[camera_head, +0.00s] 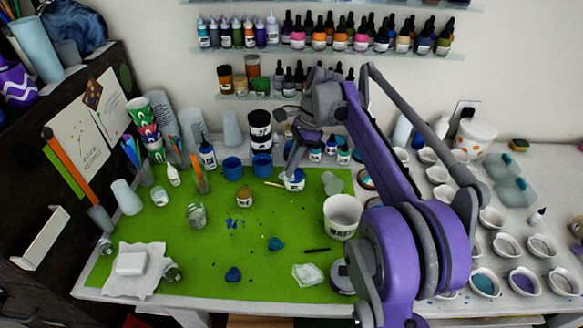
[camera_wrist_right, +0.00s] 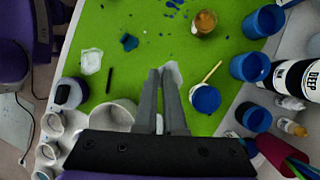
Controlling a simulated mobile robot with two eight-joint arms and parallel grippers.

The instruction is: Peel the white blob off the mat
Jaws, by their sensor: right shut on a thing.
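A white, crumpled-looking blob (camera_head: 308,274) lies on the green mat (camera_head: 180,250), near its front edge; it also shows in the right wrist view (camera_wrist_right: 91,61). A flat greyish patch (camera_head: 333,183) lies behind the white bucket. My left gripper is not in view.
The white bucket (camera_head: 342,222) stands right of the mat's middle. A black stick (camera_head: 317,250), a teal blob (camera_head: 276,243) and a blue blob (camera_head: 233,275) lie nearby. An amber jar (camera_head: 245,198) and blue cups (camera_head: 262,165) stand further back.

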